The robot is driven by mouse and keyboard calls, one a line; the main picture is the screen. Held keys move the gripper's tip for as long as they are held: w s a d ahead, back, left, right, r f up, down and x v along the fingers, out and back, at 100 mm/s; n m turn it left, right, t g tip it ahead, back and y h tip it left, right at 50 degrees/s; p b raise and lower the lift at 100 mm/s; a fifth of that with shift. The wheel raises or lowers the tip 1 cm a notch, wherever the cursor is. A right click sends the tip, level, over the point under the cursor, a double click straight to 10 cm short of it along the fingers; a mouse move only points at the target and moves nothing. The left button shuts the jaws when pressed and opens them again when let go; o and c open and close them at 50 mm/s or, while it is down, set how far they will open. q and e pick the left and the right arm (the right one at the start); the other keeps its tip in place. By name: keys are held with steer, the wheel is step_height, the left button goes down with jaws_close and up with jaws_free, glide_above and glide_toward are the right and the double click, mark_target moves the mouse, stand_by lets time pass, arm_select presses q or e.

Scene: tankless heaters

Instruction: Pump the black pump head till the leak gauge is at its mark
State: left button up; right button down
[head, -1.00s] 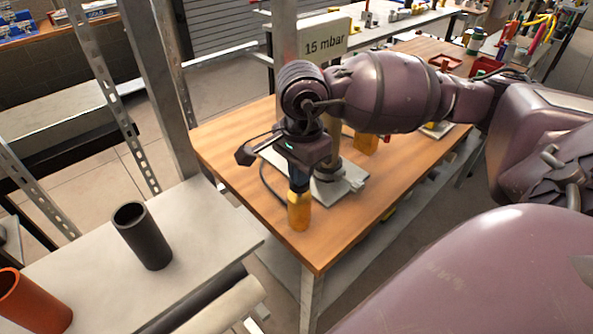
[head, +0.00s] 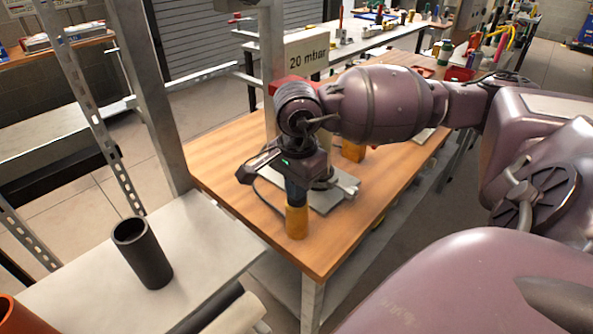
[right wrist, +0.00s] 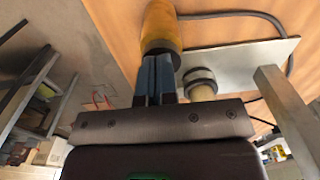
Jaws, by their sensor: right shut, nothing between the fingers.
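My right gripper (head: 296,203) points straight down, shut and empty, its fingertips at the top of an upright amber cylinder (head: 297,222) near the table's front corner. In the right wrist view the shut blue fingers (right wrist: 158,62) meet the end of the amber cylinder (right wrist: 161,26). A white display (head: 306,56), reading "20 mbar", stands behind my arm. I cannot see a mark on it. My left gripper is out of view.
A grey base plate (head: 343,192) with a post and a hose lies beside the cylinder on the wooden table (head: 235,160). Another amber object (head: 353,151) stands behind. A black tube (head: 143,255) stands on the pale bench at left. A metal upright rises along the table's left edge.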

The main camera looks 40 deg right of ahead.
step_height(320, 180, up, 14)
steer(key=p, duration=0.2)
stand_by(0.4)
stand_by(0.6)
